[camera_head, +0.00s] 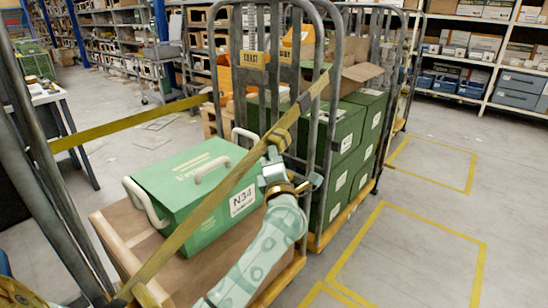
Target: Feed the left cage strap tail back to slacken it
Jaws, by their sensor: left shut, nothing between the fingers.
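A yellow strap (215,195) runs diagonally across the front of the left cage, from the lower left up to the grey tubular frame (238,75). A brass-coloured buckle (287,124) sits on it near its upper end. A second stretch of yellow strap (130,122) crosses behind. My left gripper (274,161) is shut and empty, just below the buckle and beside the strap; I cannot tell whether it touches either. Which strap end is the tail is unclear. My right gripper is not in view.
A green case marked N34 (190,183) rests on a cardboard box (125,234) behind the strap. Several green boxes (345,130) fill the cage beyond. Grey posts (52,175) stand at the left. The yellow-marked floor (415,255) at right is clear.

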